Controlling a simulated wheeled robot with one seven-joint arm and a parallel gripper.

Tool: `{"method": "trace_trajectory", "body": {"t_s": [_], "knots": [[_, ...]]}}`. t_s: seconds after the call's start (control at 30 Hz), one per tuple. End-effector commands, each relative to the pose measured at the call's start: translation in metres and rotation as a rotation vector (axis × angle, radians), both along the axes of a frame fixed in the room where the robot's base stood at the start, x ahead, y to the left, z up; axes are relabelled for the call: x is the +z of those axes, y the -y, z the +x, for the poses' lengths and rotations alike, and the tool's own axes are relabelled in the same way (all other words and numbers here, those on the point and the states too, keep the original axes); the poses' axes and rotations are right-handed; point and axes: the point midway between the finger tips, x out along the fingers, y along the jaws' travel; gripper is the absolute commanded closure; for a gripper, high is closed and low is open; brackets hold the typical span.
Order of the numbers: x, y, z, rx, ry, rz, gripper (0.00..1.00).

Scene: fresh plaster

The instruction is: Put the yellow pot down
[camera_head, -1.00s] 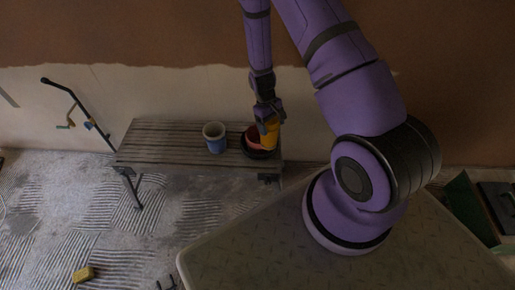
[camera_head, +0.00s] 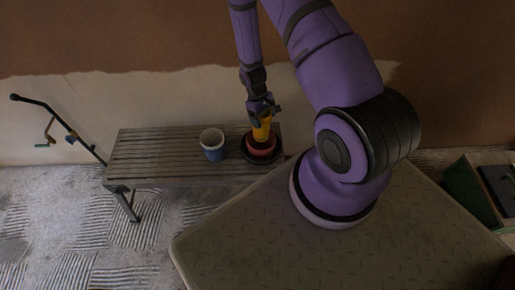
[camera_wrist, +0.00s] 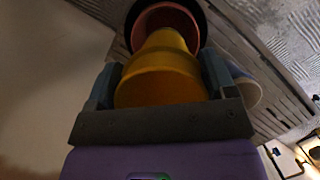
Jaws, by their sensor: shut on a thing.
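The yellow pot (camera_head: 262,131) is held in my gripper (camera_head: 262,112) over the right end of the slatted bench. In the wrist view the yellow pot (camera_wrist: 160,78) sits between the two fingers of my gripper (camera_wrist: 160,90). Just beyond it is a reddish pot (camera_head: 261,150), standing in a black round dish (camera_head: 246,156). The reddish pot also shows in the wrist view (camera_wrist: 150,17). The yellow pot overlaps the reddish pot's opening in both views. I cannot tell whether they touch.
A blue and white pot (camera_head: 212,146) stands on the bench (camera_head: 150,160), left of the dish. The bench's left part is clear. A black stand with a bent arm (camera_head: 60,125) is at the left. A green and black box (camera_head: 480,190) is at the right.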

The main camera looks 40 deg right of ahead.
Motion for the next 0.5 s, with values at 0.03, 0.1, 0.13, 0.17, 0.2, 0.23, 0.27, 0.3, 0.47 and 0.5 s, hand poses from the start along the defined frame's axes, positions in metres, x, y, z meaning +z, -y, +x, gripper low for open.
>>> {"method": "trace_trajectory", "body": {"t_s": [0.03,0.1,0.13,0.17,0.2,0.23,0.27,0.3,0.47,0.5], "knots": [[-0.005,0.0,0.0,0.0,0.0,0.0,0.6],[-0.011,0.0,0.0,0.0,0.0,0.0,0.6],[-0.013,0.0,-0.001,0.0,0.0,0.0,0.6],[-0.015,0.0,-0.002,0.0,0.0,0.0,0.6],[-0.016,0.001,-0.004,0.0,0.0,0.0,0.6],[-0.016,0.001,-0.006,-0.001,-0.001,0.0,0.6],[-0.017,0.001,-0.007,0.0,0.0,0.0,0.6],[-0.019,0.001,-0.008,0.0,0.0,0.0,0.6],[-0.039,0.001,-0.008,0.001,-0.002,0.001,0.6],[-0.046,0.001,-0.008,0.001,-0.002,0.001,0.6]]}}
